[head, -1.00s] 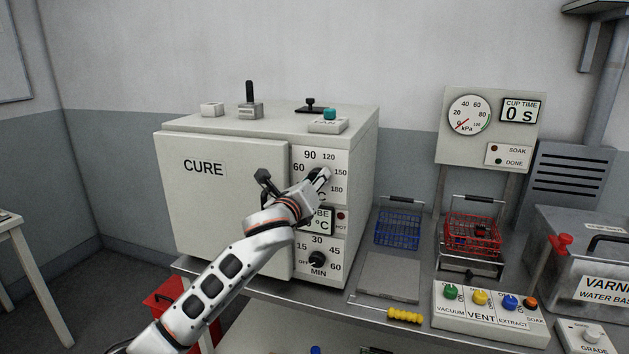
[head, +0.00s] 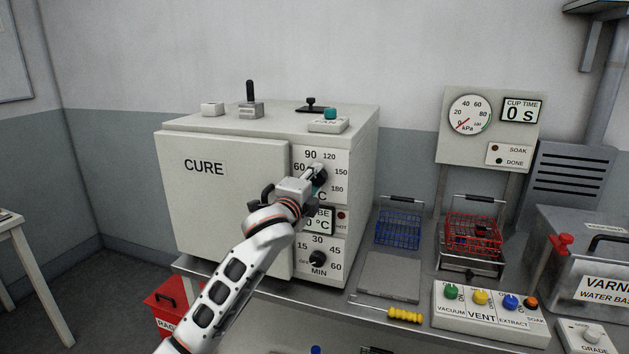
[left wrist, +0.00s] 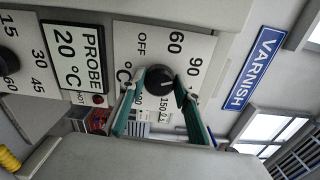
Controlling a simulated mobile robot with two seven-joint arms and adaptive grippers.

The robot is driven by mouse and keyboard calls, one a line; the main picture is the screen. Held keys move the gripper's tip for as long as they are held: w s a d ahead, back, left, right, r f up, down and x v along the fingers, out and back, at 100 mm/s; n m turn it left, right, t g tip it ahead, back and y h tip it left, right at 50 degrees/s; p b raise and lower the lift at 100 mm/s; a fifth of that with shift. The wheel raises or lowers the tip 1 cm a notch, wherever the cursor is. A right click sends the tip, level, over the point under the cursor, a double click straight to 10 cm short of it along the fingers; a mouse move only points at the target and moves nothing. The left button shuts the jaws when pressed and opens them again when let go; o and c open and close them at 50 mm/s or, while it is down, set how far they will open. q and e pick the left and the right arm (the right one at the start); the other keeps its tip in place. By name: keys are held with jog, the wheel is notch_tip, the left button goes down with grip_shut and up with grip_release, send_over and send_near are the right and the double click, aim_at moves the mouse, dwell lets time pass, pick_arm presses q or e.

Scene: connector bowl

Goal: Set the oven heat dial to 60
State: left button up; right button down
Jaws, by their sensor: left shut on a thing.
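The oven heat dial (head: 320,176) is a dark round knob on the upper white panel at the front right of the CURE oven (head: 225,215). Numbers 60, 90, 120, 150 and 180 are printed around it. My left gripper (head: 315,180) is at this dial and partly covers it in the head view. In the left wrist view the dial (left wrist: 158,80) sits between the two teal-padded fingers of my left gripper (left wrist: 160,92), which is shut on it. I cannot tell clearly which number the dial points to. My right gripper is not in view.
Below are the PROBE display (left wrist: 70,50), reading 20 °C, and the minutes dial (head: 318,259). Blue (head: 398,230) and red (head: 473,235) baskets and a button box (head: 490,315) stand right of the oven. A red bin (head: 170,300) is below left.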

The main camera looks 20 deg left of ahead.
pick_arm(q)
jog(key=n, duration=0.5)
jog(key=shift+d+f+n, duration=0.1)
jog(key=shift+n, duration=0.2)
jog(key=n, duration=0.4)
jog(key=shift+n, duration=0.3)
jog(key=o, duration=1.1)
jog(key=s, duration=1.2)
jog(key=shift+a, duration=0.25)
